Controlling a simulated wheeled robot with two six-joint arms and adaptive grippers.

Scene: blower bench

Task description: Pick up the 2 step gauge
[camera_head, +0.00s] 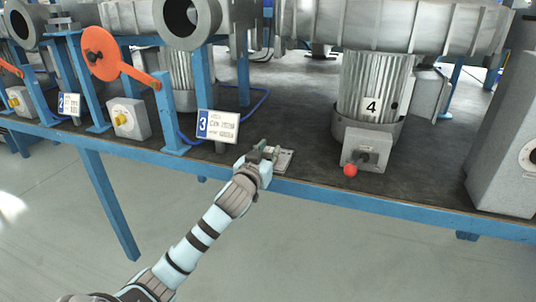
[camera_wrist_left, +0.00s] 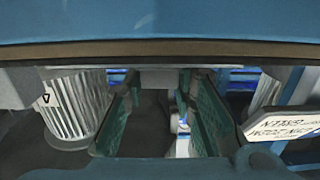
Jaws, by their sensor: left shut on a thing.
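The step gauge (camera_head: 283,160) looks like a small pale metal piece at the front edge of the bench, just right of my left fingertips in the head view. I cannot read a number on it. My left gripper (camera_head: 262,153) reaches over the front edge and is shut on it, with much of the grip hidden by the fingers. In the left wrist view the two green-padded fingers (camera_wrist_left: 160,115) stand on either side of a dark gap, with a narrow pale and blue thing (camera_wrist_left: 182,135) near one pad. My right gripper is not in view.
The dark bench top (camera_head: 300,110) has a blue front rail (camera_head: 330,195). A sign marked 3 (camera_head: 217,126) stands left of my gripper. A switch box with a red knob (camera_head: 366,150) sits right, before the motor marked 4 (camera_head: 374,88). An orange lever (camera_head: 115,57) is at left.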

